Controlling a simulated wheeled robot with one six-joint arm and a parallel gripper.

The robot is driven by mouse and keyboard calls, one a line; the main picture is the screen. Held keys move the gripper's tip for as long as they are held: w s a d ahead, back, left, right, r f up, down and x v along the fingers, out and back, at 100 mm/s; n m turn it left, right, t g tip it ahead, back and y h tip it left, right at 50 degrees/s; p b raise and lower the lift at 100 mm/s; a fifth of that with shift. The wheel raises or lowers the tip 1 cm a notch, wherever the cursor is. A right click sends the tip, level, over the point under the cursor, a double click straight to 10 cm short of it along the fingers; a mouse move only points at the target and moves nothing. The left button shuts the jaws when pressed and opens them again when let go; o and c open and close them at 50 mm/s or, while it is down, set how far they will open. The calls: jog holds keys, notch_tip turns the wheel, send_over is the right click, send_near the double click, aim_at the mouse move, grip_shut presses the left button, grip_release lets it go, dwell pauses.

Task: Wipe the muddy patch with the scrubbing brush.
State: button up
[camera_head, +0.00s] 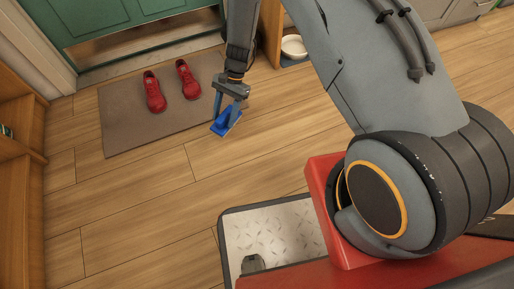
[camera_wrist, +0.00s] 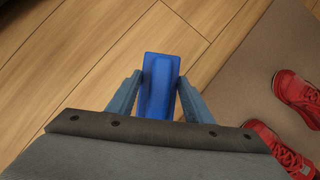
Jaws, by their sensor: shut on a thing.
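My gripper (camera_head: 230,108) is shut on the blue scrubbing brush (camera_head: 225,124), just off the right edge of the doormat. In the wrist view the brush (camera_wrist: 160,80) sits between the two grey fingers, with bare planks around it. I cannot tell whether its underside touches the floor. No muddy patch can be made out in either view; the brush and my arm hide parts of the floor.
A grey-brown doormat (camera_head: 125,128) with a red shoe pair (camera_head: 154,92) lies before a green door (camera_head: 105,22). A pale bowl (camera_head: 294,46) stands at the back right. Wooden shelving (camera_head: 18,120) borders the left. Planks in the middle are clear.

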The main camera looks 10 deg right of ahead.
jog(key=shift+r+p, duration=0.5)
jog(key=shift+r, duration=0.5)
